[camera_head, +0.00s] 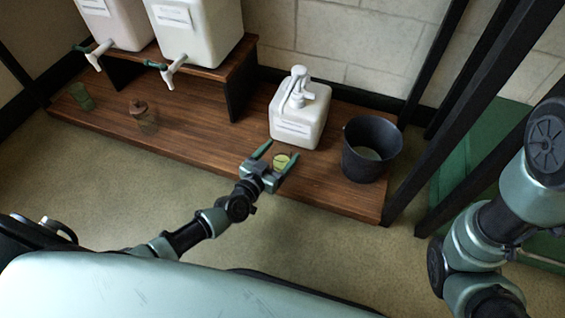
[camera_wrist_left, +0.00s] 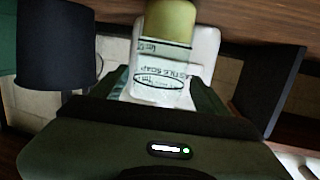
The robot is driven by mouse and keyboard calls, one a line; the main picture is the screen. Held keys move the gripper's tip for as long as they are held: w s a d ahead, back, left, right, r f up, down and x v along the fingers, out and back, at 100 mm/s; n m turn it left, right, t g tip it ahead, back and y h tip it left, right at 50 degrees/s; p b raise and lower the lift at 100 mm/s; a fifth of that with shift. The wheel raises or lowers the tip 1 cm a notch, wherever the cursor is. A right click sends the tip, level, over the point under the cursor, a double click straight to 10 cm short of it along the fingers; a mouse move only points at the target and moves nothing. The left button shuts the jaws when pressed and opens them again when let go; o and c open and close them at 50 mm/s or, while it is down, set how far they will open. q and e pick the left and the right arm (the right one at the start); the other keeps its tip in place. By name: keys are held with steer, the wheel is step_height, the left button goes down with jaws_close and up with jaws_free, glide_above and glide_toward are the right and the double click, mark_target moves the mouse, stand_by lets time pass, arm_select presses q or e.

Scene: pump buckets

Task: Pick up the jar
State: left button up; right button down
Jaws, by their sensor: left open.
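A small clear jar (camera_head: 282,161) with yellow-green contents stands near the front of the low wooden platform. In the left wrist view the jar (camera_wrist_left: 168,22) appears upside down, with its yellow part at the top. Print reading "soap" shows below the yellow; I cannot tell if it is on the jar or seen through it. My left gripper (camera_head: 276,157) is open, with one finger on each side of the jar. The fingers also show in the left wrist view (camera_wrist_left: 162,92); contact is unclear. My right gripper is out of view.
A white pump jug (camera_head: 299,115) stands behind the jar, and a dark bucket (camera_head: 371,150) stands to its right. A lidded glass jar (camera_head: 145,118) and a green glass (camera_head: 82,96) stand left. Two white dispensers (camera_head: 198,40) sit on a raised shelf. Black posts rise at right.

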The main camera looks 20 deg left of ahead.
mark_target(286, 147)
arm_select(q)
steer(key=b+x, duration=0.1)
steer(key=x, duration=0.2)
steer(key=shift+w+d, duration=0.15)
steer(key=shift+w, duration=0.2)
jaws_close()
steer(key=shift+r, duration=0.1)
